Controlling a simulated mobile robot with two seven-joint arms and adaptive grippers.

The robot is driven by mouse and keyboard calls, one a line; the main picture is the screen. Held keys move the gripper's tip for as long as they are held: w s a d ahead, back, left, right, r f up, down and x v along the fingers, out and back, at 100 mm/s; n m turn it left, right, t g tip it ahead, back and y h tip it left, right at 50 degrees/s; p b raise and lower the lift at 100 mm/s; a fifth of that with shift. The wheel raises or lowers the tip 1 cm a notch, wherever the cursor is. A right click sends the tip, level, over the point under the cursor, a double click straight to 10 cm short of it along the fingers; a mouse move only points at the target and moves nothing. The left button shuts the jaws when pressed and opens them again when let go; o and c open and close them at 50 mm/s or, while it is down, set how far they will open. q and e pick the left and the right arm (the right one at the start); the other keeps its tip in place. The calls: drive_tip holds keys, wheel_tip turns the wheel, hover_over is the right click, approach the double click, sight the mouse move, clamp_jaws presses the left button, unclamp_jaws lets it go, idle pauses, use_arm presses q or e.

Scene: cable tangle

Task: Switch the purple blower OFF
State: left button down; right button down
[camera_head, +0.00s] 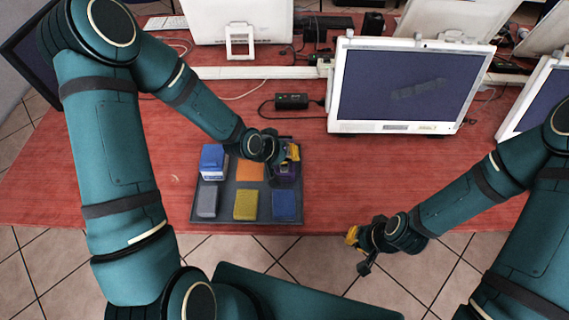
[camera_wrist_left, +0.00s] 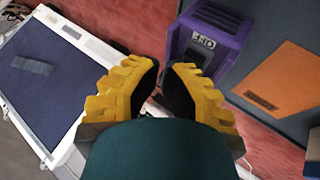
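The purple blower (camera_head: 286,180) stands at the back right of a dark tray (camera_head: 226,220), partly hidden by my left gripper (camera_head: 289,151). The switch cannot be made out. My right gripper (camera_head: 354,252) is over the floor by the table's front edge, fingers apart and empty.
The tray also holds a blue-and-white box (camera_head: 213,162), an orange block (camera_head: 250,170), a grey block (camera_head: 208,201), a yellow block (camera_head: 246,205) and a blue block (camera_head: 285,205). A white monitor (camera_head: 405,85) stands behind right. The red table (camera_head: 400,175) is clear right of the tray.

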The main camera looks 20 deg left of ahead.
use_arm(q)
drive_tip(key=shift+f+b, duration=0.35)
idle(0.3)
drive_tip(key=shift+r, duration=0.1)
drive_tip(key=shift+r+p, duration=0.5)
drive_tip(key=shift+r, duration=0.2)
drive_tip(key=r+p, duration=0.2)
drive_tip(key=r, duration=0.1)
drive_tip(key=r+p, duration=0.1)
drive_tip(key=r, duration=0.1)
drive_tip(key=shift+w+a+p, duration=0.15)
drive_tip(key=shift+w+p, duration=0.15)
drive_tip(key=shift+w, duration=0.1)
idle(0.3)
